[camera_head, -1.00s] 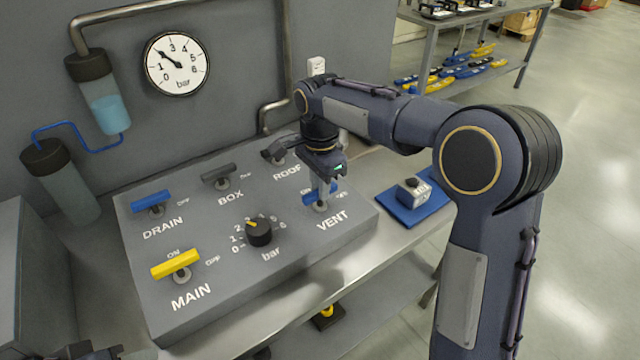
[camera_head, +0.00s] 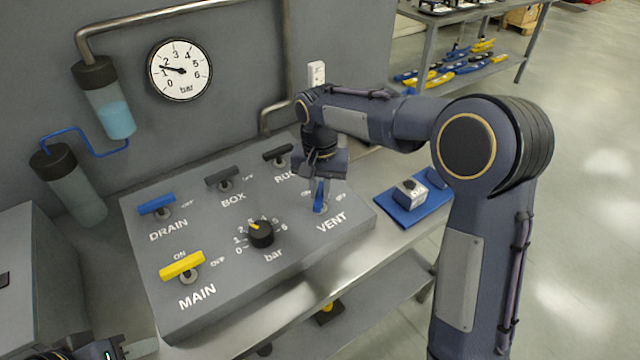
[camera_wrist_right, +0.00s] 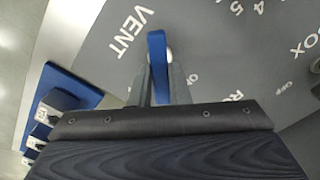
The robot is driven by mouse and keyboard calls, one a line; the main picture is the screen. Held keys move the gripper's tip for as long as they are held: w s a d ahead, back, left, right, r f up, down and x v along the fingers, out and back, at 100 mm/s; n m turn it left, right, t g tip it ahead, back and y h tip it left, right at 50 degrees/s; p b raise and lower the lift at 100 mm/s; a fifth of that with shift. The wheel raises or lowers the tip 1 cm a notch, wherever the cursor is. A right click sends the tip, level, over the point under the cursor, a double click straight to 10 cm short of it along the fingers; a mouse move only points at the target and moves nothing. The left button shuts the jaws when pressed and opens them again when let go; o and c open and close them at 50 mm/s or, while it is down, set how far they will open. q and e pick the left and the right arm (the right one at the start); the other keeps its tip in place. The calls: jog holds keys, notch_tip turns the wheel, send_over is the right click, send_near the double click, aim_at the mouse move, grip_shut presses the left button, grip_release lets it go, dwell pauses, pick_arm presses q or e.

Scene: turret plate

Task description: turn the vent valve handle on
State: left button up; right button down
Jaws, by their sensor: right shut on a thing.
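The blue vent valve handle (camera_head: 320,196) is above the VENT label at the right of the grey panel. It stands roughly front to back in the head view, and its far part is covered by my gripper. My right gripper (camera_head: 319,182) points down over it and is shut on it. In the right wrist view the blue handle (camera_wrist_right: 157,62) runs between the fingers, near the VENT lettering.
The panel (camera_head: 215,290) also bears the drain handle (camera_head: 157,204), box handle (camera_head: 224,178), yellow main handle (camera_head: 182,265), roof handle (camera_head: 278,153) and black knob (camera_head: 261,234). The gauge (camera_head: 179,70) reads between 1 and 2. A blue mat (camera_head: 402,216) lies to the right.

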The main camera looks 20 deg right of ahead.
aim_at(320, 194)
jog(key=n+p, duration=0.1)
jog(key=n, duration=0.3)
jog(key=shift+r+n, duration=0.1)
jog(key=shift+n, duration=0.2)
jog(key=n+p, duration=0.1)
jog(key=n, duration=0.3)
jog(key=shift+n, duration=0.3)
jog(key=c, duration=1.4)
grip_release()
jog(key=shift+o, duration=0.2)
notch_tip(320, 194, up, 8)
jog(key=shift+f, duration=0.15)
